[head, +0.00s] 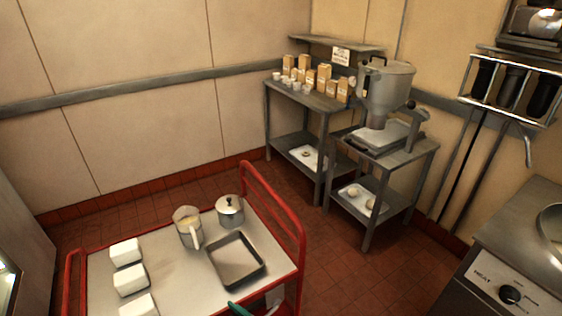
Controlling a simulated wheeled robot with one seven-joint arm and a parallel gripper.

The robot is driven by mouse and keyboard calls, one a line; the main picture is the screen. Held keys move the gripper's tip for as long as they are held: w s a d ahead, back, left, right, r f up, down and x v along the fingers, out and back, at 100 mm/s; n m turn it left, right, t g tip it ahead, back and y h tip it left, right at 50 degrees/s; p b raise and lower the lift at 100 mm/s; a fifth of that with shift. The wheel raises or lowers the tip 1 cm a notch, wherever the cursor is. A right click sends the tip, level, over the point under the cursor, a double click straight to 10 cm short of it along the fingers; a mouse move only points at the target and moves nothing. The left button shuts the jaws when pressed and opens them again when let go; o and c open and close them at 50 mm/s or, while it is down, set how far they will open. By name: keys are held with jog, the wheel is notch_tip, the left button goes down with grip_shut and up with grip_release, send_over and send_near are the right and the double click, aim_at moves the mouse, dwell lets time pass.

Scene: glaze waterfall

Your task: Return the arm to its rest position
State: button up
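No part of my arm or my gripper shows clearly in the head view, so its pose and whether it is open or shut are hidden. A red-railed cart (165,285) with a pale metal top stands at the lower left. On it are a pitcher (188,228) with a handle, a lidded metal pot (230,211), a dark empty rectangular tray (236,261) and white blocks (129,281) in a row. A green-handled thing (240,309) lies at the cart's front edge, partly cut off.
A metal table (325,104) with bags and cups stands at the back. Beside it is a stand (421,154) bearing a large hopper machine (385,88). A steel unit with a knob (510,294) fills the lower right. Red tiled floor (345,275) is clear between cart and unit.

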jog(key=s+d+f+m+t+h, duration=0.2)
jog(key=s+d+m+h, duration=0.1)
jog(key=s+d, duration=0.4)
jog(key=s+d+f+m+t+h, duration=0.2)
jog(key=s+d+f+m+h, duration=0.1)
jog(key=s+d, duration=0.4)
jog(key=s+d+r+m+t+h, duration=0.1)
jog(key=s+d+r, duration=0.1)
jog(key=s+r, duration=0.3)
jog(key=s+d+r+m+t+h, duration=0.1)
jog(key=s+d+r+h, duration=0.1)
jog(key=s+r, duration=0.4)
jog(key=v, duration=0.5)
jog(key=shift+d+f, duration=0.35)
jog(key=shift+f, duration=0.05)
